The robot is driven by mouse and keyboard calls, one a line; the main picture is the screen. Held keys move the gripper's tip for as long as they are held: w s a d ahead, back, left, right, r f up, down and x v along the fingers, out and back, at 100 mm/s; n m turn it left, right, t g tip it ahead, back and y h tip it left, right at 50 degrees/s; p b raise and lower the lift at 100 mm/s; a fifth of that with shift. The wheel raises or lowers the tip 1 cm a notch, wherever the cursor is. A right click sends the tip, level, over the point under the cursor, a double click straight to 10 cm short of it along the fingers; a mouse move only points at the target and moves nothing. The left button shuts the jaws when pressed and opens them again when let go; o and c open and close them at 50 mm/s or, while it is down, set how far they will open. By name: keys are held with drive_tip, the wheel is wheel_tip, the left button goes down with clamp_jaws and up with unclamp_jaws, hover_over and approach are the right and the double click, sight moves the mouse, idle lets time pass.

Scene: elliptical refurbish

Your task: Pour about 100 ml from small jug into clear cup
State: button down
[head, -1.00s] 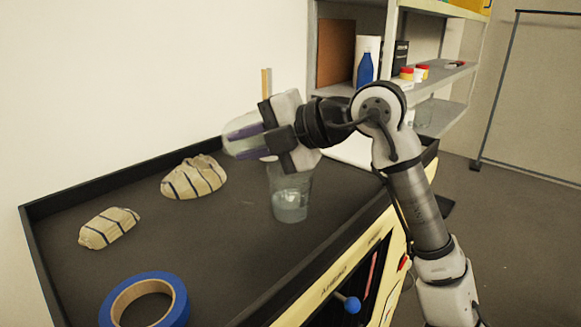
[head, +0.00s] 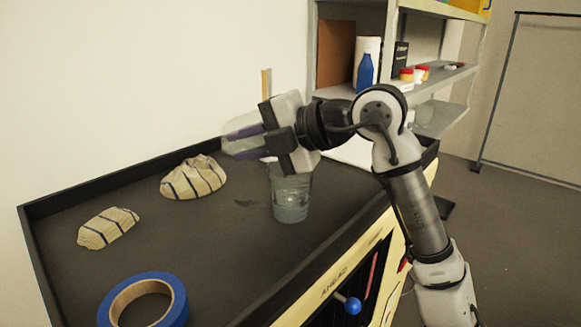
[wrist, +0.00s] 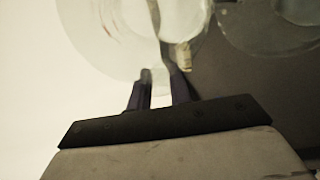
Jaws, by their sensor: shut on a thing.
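My gripper (head: 247,143) is shut on the small jug (head: 231,126), a clear vessel that is hard to make out behind the fingers. In the wrist view the fingers (wrist: 160,95) close on the jug's handle side, and its round clear body (wrist: 105,30) fills the upper left. The jug is up off the worktop; its exact tilt and its contents are hard to tell. The clear cup (head: 291,200) stands upright on the dark worktop below my gripper, with clear liquid in it. Its upper rim is partly hidden by my gripper. A round clear rim, probably the cup (wrist: 285,22), shows at the wrist view's upper right.
The black worktop (head: 180,235) has a raised edge. Two striped cloth-like lumps (head: 194,178) (head: 108,228) lie at left, and a blue tape roll (head: 145,300) lies in front. A small dark patch (head: 247,203) is left of the cup. A shelf (head: 440,75) stands behind.

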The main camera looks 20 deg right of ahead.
drive_tip(key=shift+d+f, duration=0.1)
idle(0.5)
drive_tip(key=shift+b, duration=0.4)
idle(0.4)
drive_tip(key=shift+t+y+b, duration=0.6)
drive_tip(key=shift+b, duration=0.1)
idle(2.3)
